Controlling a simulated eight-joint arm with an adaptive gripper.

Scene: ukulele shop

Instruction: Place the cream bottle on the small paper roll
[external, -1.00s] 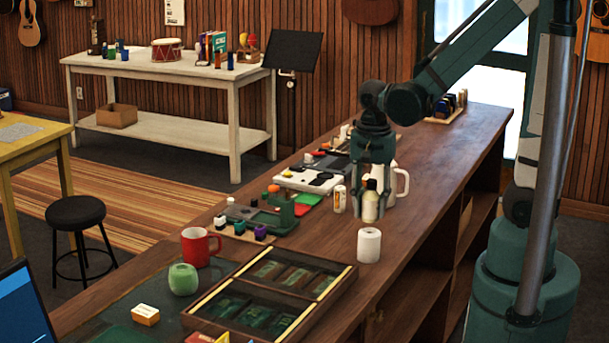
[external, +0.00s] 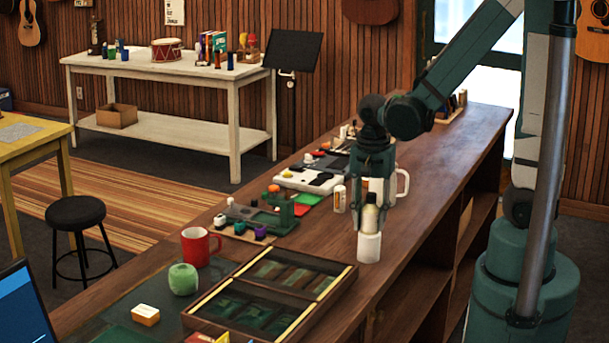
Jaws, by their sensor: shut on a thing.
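The cream bottle (external: 370,216) has a dark cap and is upright between the fingers of my gripper (external: 373,207), which is shut on it. The small white paper roll (external: 368,247) stands upright on the wooden counter. The bottle is directly above the roll in the picture, and its lower end meets or overlaps the roll's top edge. I cannot tell whether it rests on the roll or hangs just over or behind it. The roll's top face is mostly hidden by the bottle.
A white mug (external: 402,183) stands behind my gripper, and a small white can (external: 340,198) stands to its left. A wooden display case (external: 345,283) lies in front and to the left. The counter (external: 420,235) right of the roll is bare.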

